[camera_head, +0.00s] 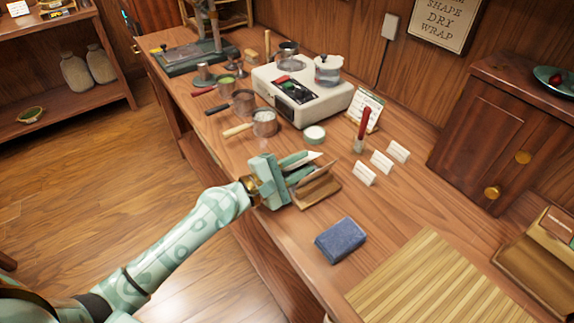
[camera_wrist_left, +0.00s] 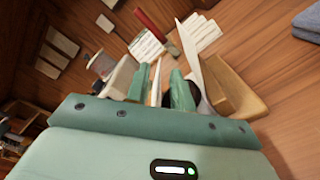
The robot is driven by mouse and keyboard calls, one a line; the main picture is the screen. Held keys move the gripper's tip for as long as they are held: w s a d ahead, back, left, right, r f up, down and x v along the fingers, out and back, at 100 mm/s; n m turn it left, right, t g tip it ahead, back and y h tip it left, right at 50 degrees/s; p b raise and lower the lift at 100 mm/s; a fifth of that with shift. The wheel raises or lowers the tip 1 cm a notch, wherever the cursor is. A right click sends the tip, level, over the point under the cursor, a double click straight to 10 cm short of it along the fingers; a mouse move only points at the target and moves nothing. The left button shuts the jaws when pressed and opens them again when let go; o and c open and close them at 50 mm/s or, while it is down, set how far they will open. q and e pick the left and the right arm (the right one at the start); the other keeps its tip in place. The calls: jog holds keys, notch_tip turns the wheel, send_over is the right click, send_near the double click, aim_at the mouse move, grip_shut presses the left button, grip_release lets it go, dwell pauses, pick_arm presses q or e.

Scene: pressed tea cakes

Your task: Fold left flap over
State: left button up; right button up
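My left gripper (camera_head: 303,168) reaches in from the left, low over a small wooden wrapping stand (camera_head: 318,190) on the bench. Its two green fingers stand apart, with a gap between them in the left wrist view (camera_wrist_left: 161,86). A thin pale strip shows in that gap; I cannot tell whether a finger touches it. A white paper flap (camera_head: 304,160) stands up at the fingers; a pale upright flap also shows in the wrist view (camera_wrist_left: 190,60). A dark round thing (camera_wrist_left: 182,97), perhaps the tea cake, is mostly hidden behind the right finger. My right gripper is out of view.
White cards (camera_head: 381,162) and a red-handled tool (camera_head: 363,130) stand behind the stand. A folded blue cloth (camera_head: 341,240) and a bamboo mat (camera_head: 425,285) lie towards the front right. Pans (camera_head: 265,123) and a white cooker (camera_head: 302,95) are further back.

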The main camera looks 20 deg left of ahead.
pick_arm(q)
jog(key=b+v, duration=0.5)
jog(key=v, duration=1.1)
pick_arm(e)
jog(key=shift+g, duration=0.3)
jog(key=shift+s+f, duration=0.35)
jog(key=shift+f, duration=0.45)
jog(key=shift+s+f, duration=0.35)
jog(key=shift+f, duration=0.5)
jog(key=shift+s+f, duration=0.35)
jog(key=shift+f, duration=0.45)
pick_arm(q)
jog(key=shift+s+a, duration=0.1)
jog(key=shift+s, duration=0.05)
